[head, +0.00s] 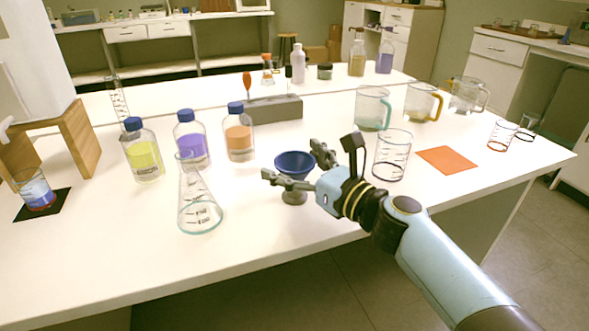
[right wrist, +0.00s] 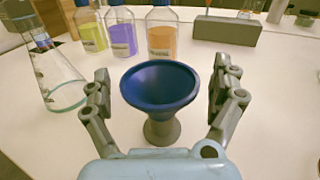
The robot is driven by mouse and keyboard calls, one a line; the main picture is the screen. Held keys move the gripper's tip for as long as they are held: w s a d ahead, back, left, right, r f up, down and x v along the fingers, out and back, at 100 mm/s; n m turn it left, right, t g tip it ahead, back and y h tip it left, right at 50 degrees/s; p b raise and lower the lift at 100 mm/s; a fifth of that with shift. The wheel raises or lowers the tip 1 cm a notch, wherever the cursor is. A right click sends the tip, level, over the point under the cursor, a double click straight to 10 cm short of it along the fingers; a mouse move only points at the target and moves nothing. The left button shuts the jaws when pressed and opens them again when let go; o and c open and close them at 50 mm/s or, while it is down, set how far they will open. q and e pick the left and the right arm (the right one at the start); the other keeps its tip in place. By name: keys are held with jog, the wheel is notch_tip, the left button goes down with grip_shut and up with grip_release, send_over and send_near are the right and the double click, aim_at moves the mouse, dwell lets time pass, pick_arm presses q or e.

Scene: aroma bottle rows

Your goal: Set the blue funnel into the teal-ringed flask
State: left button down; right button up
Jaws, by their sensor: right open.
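The blue funnel (head: 294,164) sits mouth up on a small grey stand (head: 293,196) near the table's front edge. In the right wrist view the funnel (right wrist: 160,85) lies between the spread fingers of my right gripper (right wrist: 165,100), with a gap on both sides. My right gripper (head: 292,172) is open and empty around the funnel. The teal-ringed flask (head: 199,205), a clear conical glass with a teal ring at its base, stands upright to the left of the funnel. It also shows at the left of the right wrist view (right wrist: 58,82). My left gripper is not in view.
Blue-capped bottles with yellow (head: 143,154), purple (head: 191,142) and orange (head: 239,136) liquid stand behind the flask. A grey block (head: 272,108) is behind the funnel. A clear beaker (head: 391,158) stands close to my right arm, with an orange mat (head: 447,160) beyond it.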

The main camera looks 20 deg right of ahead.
jog(key=shift+c, duration=0.4)
jog(key=c, duration=0.9)
jog(key=shift+r, duration=0.1)
